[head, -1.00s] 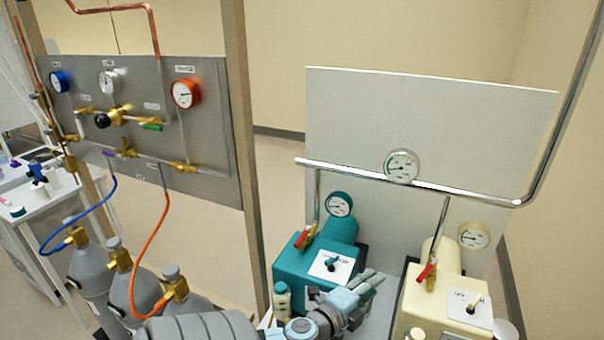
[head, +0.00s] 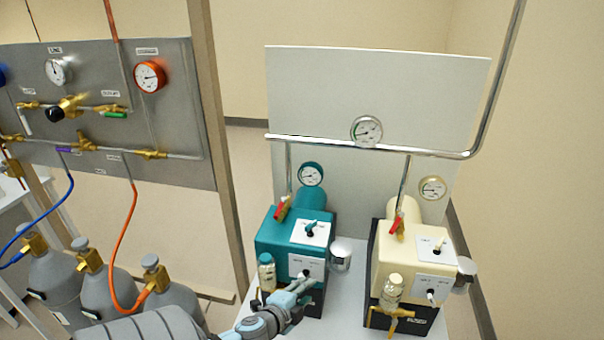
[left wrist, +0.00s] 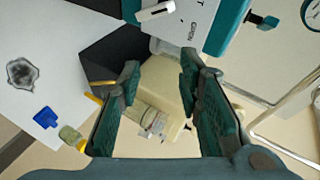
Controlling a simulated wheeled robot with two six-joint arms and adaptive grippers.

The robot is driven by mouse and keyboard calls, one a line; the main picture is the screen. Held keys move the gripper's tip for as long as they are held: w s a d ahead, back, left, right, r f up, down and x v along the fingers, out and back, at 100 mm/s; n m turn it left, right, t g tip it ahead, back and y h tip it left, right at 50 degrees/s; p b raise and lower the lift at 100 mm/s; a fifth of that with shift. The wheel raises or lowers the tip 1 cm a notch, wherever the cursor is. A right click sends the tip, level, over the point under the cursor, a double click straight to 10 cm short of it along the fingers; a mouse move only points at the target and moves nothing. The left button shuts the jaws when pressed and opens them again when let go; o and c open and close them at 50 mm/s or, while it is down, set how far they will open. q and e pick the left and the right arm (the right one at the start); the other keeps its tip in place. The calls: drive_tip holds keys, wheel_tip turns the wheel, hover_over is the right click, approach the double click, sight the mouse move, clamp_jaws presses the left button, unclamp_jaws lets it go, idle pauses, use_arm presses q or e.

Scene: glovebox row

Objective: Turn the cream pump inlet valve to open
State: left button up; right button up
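The cream pump (head: 392,258) stands at the right of the bench in the head view. Its inlet valve (head: 397,226) has a red handle on a brass body, below a steel pipe. The handle looks small and slightly tilted; I cannot tell whether it is open or closed. My left gripper (head: 303,288) is low in front of the teal pump (head: 272,238), left of the cream pump and apart from its valve. In the left wrist view the gripper (left wrist: 160,68) is open and empty, with cream housing (left wrist: 166,88) visible beyond its fingers. My right gripper is out of view.
A glass bottle (head: 393,288) is on the cream pump's front. A gauge (head: 432,188) is behind the pump. A steel manifold pipe (head: 320,140) crosses above both pumps. Gas cylinders (head: 105,290) stand at lower left. A gap separates the pumps.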

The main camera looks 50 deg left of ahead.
sight(397, 222)
use_arm(q)
drive_tip(key=shift+s+r, duration=0.1)
drive_tip(key=shift+s, duration=0.05)
drive_tip(key=shift+w+n, duration=0.3)
drive_tip(key=shift+n, duration=0.1)
drive_tip(key=c, duration=0.4)
drive_tip(key=w+n+b, duration=0.1)
drive_tip(key=w+n, duration=0.1)
drive_tip(key=w+n+h+b, duration=0.1)
drive_tip(key=n, duration=0.2)
drive_tip(key=w+r+n+t+b, duration=0.1)
drive_tip(key=w+n, duration=0.1)
drive_tip(key=shift+w+d+r+n+h, duration=0.1)
drive_tip(key=shift+w+d+n+h, duration=0.05)
drive_tip(key=shift+w+n+h, duration=0.2)
clamp_jaws()
drive_tip(key=w+a+r+n+t+h+b, duration=0.15)
drive_tip(key=w+r+n, duration=0.35)
drive_tip(key=n, duration=0.5)
drive_tip(key=w+r+n+t+b, duration=0.3)
drive_tip(key=w+r+n, duration=0.25)
drive_tip(key=n, duration=0.35)
drive_tip(key=w+d+b, duration=0.3)
drive_tip(key=w+b, duration=0.4)
drive_tip(key=w, duration=0.3)
drive_tip(key=shift+d+f, duration=0.4)
drive_tip(key=shift+g, duration=0.25)
